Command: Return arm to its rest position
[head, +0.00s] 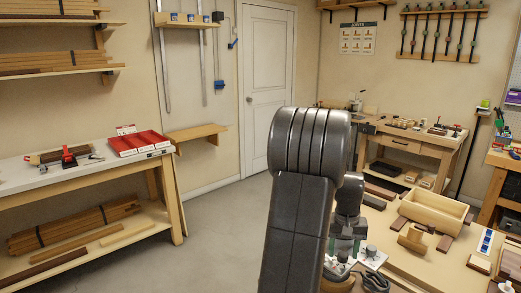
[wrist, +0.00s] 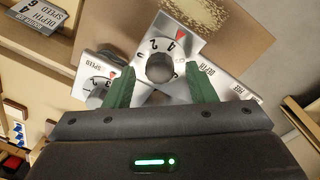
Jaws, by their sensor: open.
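My gripper (wrist: 161,76) is open and empty in the wrist view, its two green fingers spread apart. Between the fingers in the picture is a round grey knob (wrist: 160,68) on a silver dial plate with numbers and a red mark. I cannot tell how far the fingertips are from the knob. A second knob (wrist: 98,97) with a SPEED plate is to the left. A plate marked DEPTH (wrist: 222,80) is to the right. In the head view my arm reaches forward over the right bench and hides part of the gripper (head: 346,232).
The right bench (head: 402,270) holds a wooden box (head: 434,211), a wooden block (head: 412,240) and loose wood pieces. A left bench (head: 80,176) carries a red tray (head: 139,143) and clamps. Bare floor (head: 228,215) lies between the left bench and my arm.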

